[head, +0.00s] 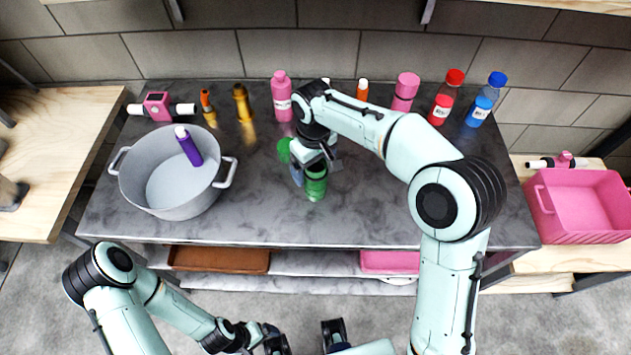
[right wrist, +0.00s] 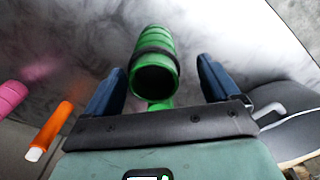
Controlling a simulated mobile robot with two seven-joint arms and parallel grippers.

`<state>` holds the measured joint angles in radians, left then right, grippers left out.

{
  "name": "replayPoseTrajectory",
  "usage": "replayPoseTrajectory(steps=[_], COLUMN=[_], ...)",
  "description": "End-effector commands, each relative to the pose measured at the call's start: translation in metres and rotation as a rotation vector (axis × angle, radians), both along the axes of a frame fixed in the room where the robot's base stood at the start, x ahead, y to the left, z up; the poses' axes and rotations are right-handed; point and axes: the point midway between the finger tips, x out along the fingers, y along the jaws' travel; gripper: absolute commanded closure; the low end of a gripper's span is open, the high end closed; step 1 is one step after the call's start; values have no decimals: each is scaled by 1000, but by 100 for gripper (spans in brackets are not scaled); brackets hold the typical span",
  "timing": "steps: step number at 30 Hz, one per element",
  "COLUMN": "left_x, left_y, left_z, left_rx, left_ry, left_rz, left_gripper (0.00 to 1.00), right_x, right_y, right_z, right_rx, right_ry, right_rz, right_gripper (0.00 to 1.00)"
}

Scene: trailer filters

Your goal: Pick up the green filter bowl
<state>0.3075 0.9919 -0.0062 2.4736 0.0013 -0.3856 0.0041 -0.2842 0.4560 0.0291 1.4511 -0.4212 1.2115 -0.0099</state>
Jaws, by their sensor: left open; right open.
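The green filter bowl (head: 316,184) is a ribbed green cylinder on the dark marbled table, just below my right gripper (head: 315,170). In the right wrist view the green filter bowl (right wrist: 154,50) has a dark ring and a dark open end facing the camera. It lies between and ahead of the two blue fingers of my right gripper (right wrist: 160,82), which are open, with a gap on each side. Another green part shows behind my right gripper in the head view (head: 284,150); I cannot tell how it relates to the bowl. My left gripper (head: 275,342) is open and empty, low in front of the table.
A grey pot (head: 150,195) with a purple bottle (head: 189,147) stands at the left. Pink, orange, red and blue bottles line the back edge. A pink bin (head: 590,238) is at the far right. The table's front right is clear.

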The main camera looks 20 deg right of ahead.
Motion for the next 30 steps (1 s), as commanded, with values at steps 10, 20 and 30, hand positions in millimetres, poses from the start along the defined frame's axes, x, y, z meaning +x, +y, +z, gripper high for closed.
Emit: replayPoseTrajectory(steps=[10,20,30], left_x=[-1,-1,-1], left_y=[0,0,0], left_z=[-3,-4,-4], left_rx=[0,0,0], left_ry=[0,1,1], left_rz=[0,0,0], left_gripper=[5,5,5], right_x=[4,5,5], right_y=[-7,-7,-6], right_z=[-41,-55,-55], right_rx=[-2,-1,0], right_ry=[4,0,-1], right_rz=[-1,0,0], right_gripper=[11,11,74])
